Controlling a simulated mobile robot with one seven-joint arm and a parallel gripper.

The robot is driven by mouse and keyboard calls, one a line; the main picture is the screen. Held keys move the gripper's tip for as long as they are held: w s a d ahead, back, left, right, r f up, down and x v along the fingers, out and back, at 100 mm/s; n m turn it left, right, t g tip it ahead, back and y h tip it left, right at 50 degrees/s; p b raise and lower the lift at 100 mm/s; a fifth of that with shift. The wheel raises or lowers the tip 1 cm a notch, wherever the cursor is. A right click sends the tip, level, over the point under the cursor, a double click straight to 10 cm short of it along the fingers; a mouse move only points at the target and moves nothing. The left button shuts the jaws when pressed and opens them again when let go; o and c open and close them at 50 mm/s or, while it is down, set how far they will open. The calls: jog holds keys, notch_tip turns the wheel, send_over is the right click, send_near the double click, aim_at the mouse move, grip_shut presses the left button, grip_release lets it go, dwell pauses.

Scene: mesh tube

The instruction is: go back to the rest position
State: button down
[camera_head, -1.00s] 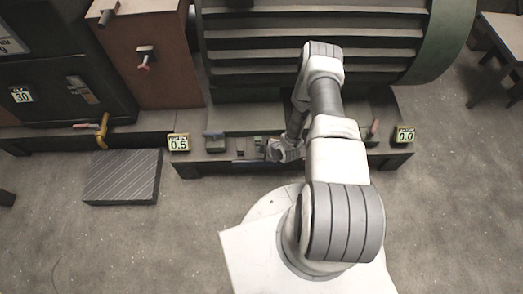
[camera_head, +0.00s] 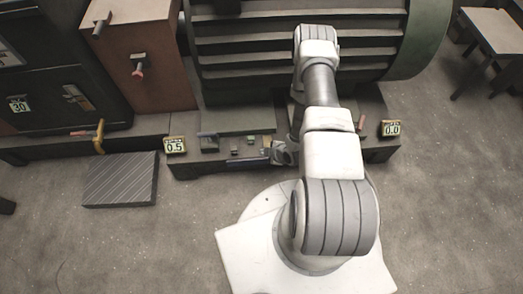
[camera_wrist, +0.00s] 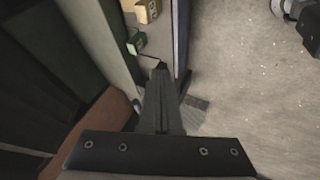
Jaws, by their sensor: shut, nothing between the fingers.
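My gripper (camera_head: 286,154) is at the front edge of the low bench (camera_head: 215,167), beside the row of small blocks, partly hidden by my arm in the head view. In the wrist view my gripper (camera_wrist: 160,72) has its fingers together with nothing between them. The fingers point along the bench's front edge, toward a small green block (camera_wrist: 136,43) and a yellow block (camera_wrist: 148,11) on the bench top. I cannot tell how high the fingertips are above the bench. My arm reaches forward from my white base.
A large ribbed machine (camera_head: 300,60) stands behind the bench. Number displays, one at the left (camera_head: 176,145) and one at the right (camera_head: 391,129), stand on the bench. A striped grey slab (camera_head: 120,180) lies on the floor at left. A small table (camera_head: 495,35) stands at upper right. Floor at right is clear.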

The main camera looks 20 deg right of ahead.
dwell(0.5)
